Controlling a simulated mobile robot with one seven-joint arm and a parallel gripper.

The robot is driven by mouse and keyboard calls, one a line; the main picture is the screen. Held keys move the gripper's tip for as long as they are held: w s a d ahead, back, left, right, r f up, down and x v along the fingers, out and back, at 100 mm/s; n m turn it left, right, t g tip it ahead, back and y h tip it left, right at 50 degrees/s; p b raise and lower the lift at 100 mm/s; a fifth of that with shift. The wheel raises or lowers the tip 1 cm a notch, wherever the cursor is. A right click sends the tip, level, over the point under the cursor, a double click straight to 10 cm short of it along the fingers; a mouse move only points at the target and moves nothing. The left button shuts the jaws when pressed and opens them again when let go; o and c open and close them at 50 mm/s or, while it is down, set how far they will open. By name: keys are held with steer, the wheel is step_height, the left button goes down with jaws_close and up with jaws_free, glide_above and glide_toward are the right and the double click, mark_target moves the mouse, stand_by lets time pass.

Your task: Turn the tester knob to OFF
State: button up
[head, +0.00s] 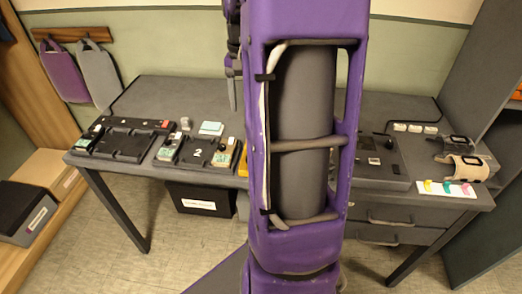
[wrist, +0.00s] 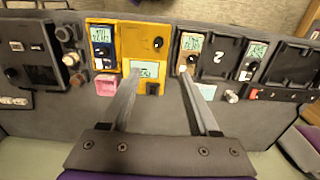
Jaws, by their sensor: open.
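A yellow device (wrist: 128,45), which looks like the tester, lies on the table in the middle of the wrist view. It has a small round black knob (wrist: 157,43) and a lit display (wrist: 146,70). The knob's pointer and any OFF mark are too small to read. My gripper (wrist: 160,74) is open and empty, with its fingers over the yellow device's near edge; the knob lies beyond the fingertips. In the head view my arm hides most of the yellow device (head: 242,164), and one grey finger (head: 232,94) shows left of the arm.
Small meters with displays (wrist: 101,42) (wrist: 190,48) flank the yellow device. Dark trays (head: 122,141) stand at the left in the head view and a dark panel (head: 385,160) at the right. A pink block (wrist: 106,83) is near the fingers. The grey table (head: 190,90) has bare room behind the devices.

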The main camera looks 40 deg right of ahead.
step_height(320, 180, down, 18)
steer(key=b, duration=0.2)
steer(key=shift+s+r+b, duration=0.15)
steer(key=shift+r+b, duration=0.05)
steer(key=shift+b, duration=0.2)
steer(key=shift+c, duration=0.2)
jaws_close()
